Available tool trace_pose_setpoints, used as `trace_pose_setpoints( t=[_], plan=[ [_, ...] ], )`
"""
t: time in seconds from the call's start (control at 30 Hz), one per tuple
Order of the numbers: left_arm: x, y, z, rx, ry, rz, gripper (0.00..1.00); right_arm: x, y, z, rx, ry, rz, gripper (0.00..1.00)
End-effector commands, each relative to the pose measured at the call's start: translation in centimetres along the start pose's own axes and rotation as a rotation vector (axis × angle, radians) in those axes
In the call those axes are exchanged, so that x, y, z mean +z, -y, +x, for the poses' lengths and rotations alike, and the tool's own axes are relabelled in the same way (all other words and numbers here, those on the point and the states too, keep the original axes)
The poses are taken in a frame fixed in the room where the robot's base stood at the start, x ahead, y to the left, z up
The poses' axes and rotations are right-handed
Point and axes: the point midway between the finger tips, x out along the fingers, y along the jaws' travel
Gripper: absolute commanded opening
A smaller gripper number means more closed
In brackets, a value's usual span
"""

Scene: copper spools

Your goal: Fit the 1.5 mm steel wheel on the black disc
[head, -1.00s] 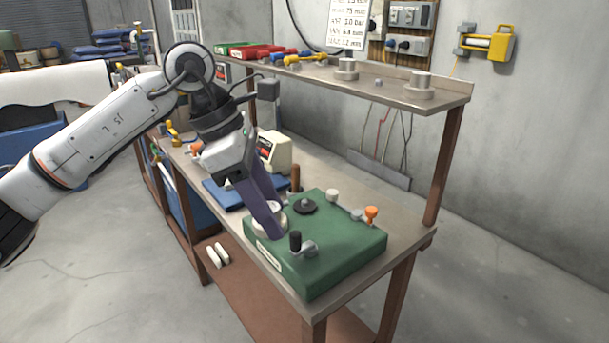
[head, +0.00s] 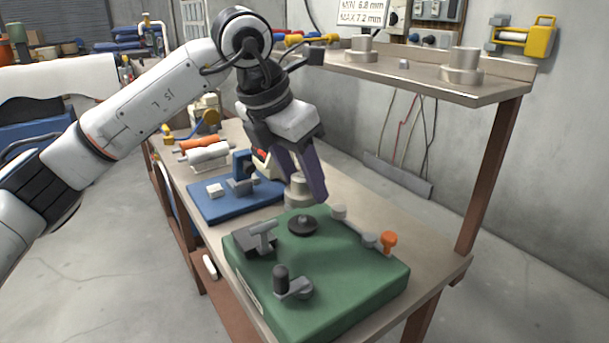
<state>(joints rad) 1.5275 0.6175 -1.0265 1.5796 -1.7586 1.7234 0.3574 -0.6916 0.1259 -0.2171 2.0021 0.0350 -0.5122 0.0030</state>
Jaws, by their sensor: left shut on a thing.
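The black disc (head: 302,226) lies on top of the green base (head: 345,275), with a short stub at its centre. My left gripper (head: 306,193) points down just behind and above the disc. It is shut on a pale steel wheel (head: 298,190), stepped in shape and partly hidden by the dark fingers. The wheel looks apart from the disc; its exact height is hard to tell. Two more steel wheels stand on the shelf, one in the middle (head: 361,50) and one at the right (head: 462,67). No wheel's size mark is readable. My right gripper is out of view.
The green base carries a grey clamp (head: 262,236), a black-knobbed lever (head: 291,286) and an orange knob (head: 389,240). A blue plate (head: 222,207) with a fixture stands to the left. The raised shelf (head: 428,84) overhangs the bench at the back.

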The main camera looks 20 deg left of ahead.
Motion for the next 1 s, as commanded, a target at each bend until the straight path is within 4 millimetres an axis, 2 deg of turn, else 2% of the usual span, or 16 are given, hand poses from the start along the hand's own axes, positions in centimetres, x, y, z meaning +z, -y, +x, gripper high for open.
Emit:
trace_pose_setpoints(
  t=[0.6,1.0],
  plan=[
    [-1.7,0.0,4.0,-0.001,0.000,0.001,0.20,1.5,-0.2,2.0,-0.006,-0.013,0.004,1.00],
    [-1.8,0.0,4.4,0.000,0.001,0.001,0.20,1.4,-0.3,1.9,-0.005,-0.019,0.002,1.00]
  ],
)
